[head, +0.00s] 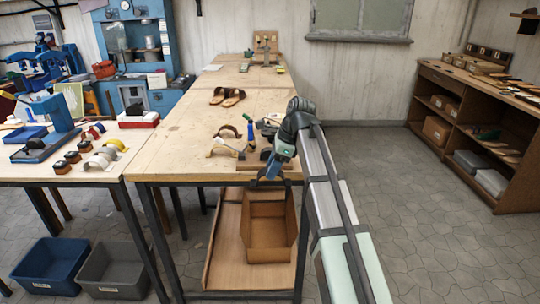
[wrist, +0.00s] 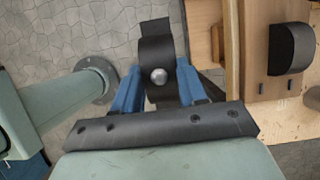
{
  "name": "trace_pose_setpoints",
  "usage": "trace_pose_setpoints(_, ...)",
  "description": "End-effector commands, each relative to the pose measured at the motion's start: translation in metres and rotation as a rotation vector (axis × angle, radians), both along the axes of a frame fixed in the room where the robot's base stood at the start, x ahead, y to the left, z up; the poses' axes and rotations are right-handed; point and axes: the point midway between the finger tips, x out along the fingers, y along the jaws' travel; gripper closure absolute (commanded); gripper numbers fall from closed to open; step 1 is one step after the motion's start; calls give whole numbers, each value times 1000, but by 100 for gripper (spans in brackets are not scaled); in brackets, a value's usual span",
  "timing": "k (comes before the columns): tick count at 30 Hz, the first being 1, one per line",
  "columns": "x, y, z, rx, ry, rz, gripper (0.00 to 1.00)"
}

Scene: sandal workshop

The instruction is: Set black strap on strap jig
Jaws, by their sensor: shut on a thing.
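My gripper (wrist: 158,88) has blue fingers, shut on a black strap (wrist: 156,48) with a round silver stud. In the head view my gripper (head: 268,180) hangs just off the front edge of the wooden workbench, at its right corner. The held strap is dark and too small to make out well there. A wooden board (head: 252,167) lies at that bench edge, partly hidden by my arm. In the wrist view a wooden board (wrist: 262,85) with a black curved piece (wrist: 291,48) is to the right of the held strap, apart from it. I cannot tell for certain which piece is the strap jig.
The bench (head: 178,140) has clear wood on its left side. Floor shows under the gripper in the wrist view.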

Motion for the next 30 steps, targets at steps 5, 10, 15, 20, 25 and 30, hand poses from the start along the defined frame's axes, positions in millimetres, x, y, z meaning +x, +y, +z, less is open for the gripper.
trace_pose_setpoints(5, 22, -1, 1, 0, 1, 0, 92)
trace_pose_setpoints(10, 57, 0, 2, 0, 0, 0, 92)
trace_pose_setpoints(15, 95, 0, 1, 0, 0, -1, 92)
trace_pose_setpoints(20, 124, 0, 1, 0, 0, 0, 92)
trace_pose_setpoints(25, 135, 0, 1, 0, 0, 1, 92)
trace_pose_setpoints(30, 148, 0, 1, 0, 0, 0, 92)
